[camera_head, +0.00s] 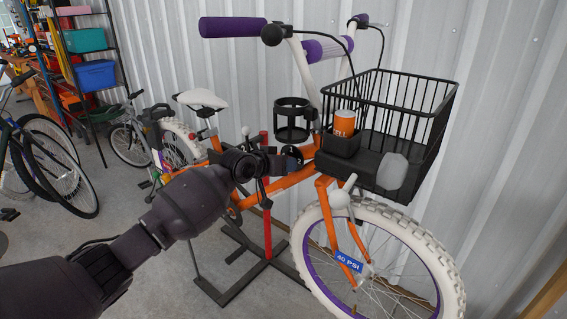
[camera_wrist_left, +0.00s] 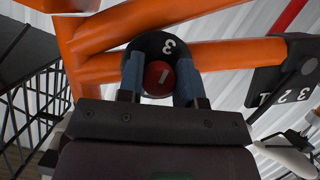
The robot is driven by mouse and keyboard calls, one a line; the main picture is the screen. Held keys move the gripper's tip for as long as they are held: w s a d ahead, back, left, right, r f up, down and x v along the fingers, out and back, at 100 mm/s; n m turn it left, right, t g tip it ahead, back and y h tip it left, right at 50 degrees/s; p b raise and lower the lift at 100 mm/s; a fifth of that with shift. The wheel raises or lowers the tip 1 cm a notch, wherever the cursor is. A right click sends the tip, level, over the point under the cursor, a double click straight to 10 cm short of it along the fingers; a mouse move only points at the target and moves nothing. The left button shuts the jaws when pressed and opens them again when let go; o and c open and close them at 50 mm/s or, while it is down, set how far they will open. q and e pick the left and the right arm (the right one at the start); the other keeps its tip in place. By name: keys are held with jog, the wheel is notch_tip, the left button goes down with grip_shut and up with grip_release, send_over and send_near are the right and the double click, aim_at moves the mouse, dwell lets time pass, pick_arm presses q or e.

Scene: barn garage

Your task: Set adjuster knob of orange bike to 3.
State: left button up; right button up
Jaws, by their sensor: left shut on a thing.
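The orange bike (camera_head: 292,180) stands at centre right in the head view, with purple grips and a black front basket. In the left wrist view, a round red adjuster knob (camera_wrist_left: 158,78) with a short white mark sits on a black dial plate (camera_wrist_left: 146,45) on the orange frame. A white 3 shows on the plate above the knob; other numbers there are hidden. The mark slants up and right; I cannot tell whether it lines up with the 3. My left gripper (camera_head: 282,160) is shut on the knob, a finger on each side. My right gripper is not in view.
A second black plate (camera_wrist_left: 290,75) with numbers sits right along the frame. A black cup holder (camera_head: 291,118) and the wire basket (camera_head: 420,125) are near my left gripper. Other bikes (camera_head: 60,170) and a shelf (camera_head: 110,60) stand at left; corrugated wall behind.

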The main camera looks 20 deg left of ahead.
pick_arm(q)
jog(key=shift+f, duration=0.1)
dwell(0.3)
jog(key=o, duration=0.9)
jog(key=shift+o, duration=0.2)
jog(key=p+v, duration=0.2)
jog(key=v, duration=0.8)
jog(key=shift+s+a+p, duration=0.15)
jog(key=shift+s+p, duration=0.2)
